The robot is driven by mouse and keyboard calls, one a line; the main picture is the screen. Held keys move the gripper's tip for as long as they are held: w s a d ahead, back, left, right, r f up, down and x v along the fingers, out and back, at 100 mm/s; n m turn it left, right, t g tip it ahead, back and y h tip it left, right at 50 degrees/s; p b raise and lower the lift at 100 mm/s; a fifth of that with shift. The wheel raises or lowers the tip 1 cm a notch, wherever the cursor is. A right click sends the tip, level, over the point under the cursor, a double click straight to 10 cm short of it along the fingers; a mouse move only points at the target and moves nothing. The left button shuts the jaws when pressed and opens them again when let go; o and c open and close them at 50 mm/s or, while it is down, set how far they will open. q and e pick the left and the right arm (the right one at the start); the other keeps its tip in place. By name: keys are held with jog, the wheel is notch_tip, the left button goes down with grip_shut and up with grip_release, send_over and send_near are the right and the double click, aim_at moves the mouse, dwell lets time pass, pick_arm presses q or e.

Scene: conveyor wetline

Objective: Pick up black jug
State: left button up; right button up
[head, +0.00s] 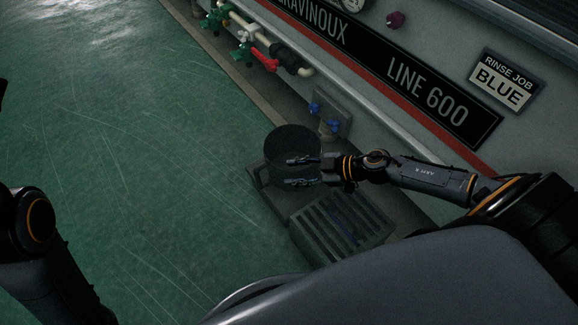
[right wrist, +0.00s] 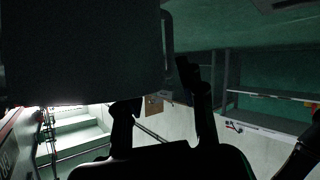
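The black jug (head: 292,143) is a dark, round vessel standing near the base of the machine in the head view. My right gripper (head: 302,171) is level with its near side, with its two fingers apart and overlapping the jug's lower part in the picture. In the right wrist view a large dark body, probably the jug (right wrist: 80,50), fills the upper left, with a thin strip beside it that may be its handle. The fingers of my right gripper (right wrist: 165,108) are spread there, with nothing visible gripped between them.
The jug stands on a low dark platform (head: 262,184). A slatted grey crate or grate (head: 335,225) lies nearer to me. Blue taps (head: 325,115) and red and green valves (head: 262,58) stick out from the machine wall. The green floor (head: 130,150) at left is clear.

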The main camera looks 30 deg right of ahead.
jog(key=shift+x, duration=1)
jog(key=shift+c, duration=0.2)
